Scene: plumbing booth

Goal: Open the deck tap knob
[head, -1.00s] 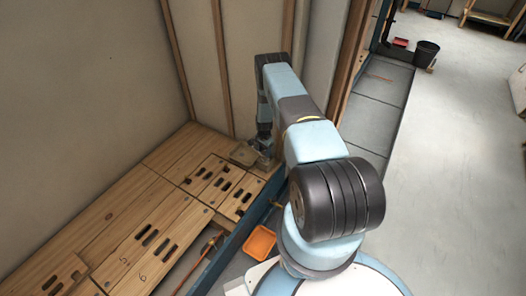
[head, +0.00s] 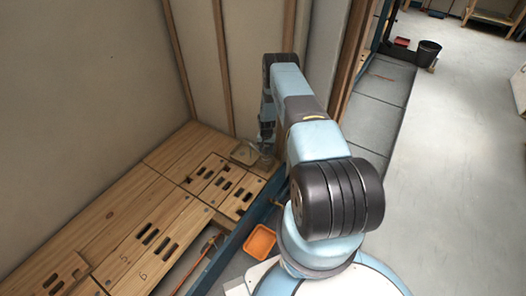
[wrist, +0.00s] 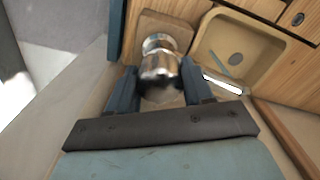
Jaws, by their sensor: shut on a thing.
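The deck tap knob (wrist: 160,72) is a shiny, rounded metal piece in the wrist view. It stands on a tan plate beside a shallow tan basin (wrist: 238,48) with a round drain. My gripper (wrist: 158,84) has one dark blue finger on each side of the knob and is shut on it. The knob's lower end is blurred and partly hidden between the fingers. In the head view my gripper (head: 266,140) is small, down at the wooden deck's far corner, and the knob's turn cannot be read there. The basin (head: 243,154) shows just left of it.
The wooden deck (head: 165,215) has slotted panels and an open gap along its front. A blue rail (head: 235,243) runs along its edge. An orange tray (head: 259,242) lies on the floor. Walls close in behind the gripper.

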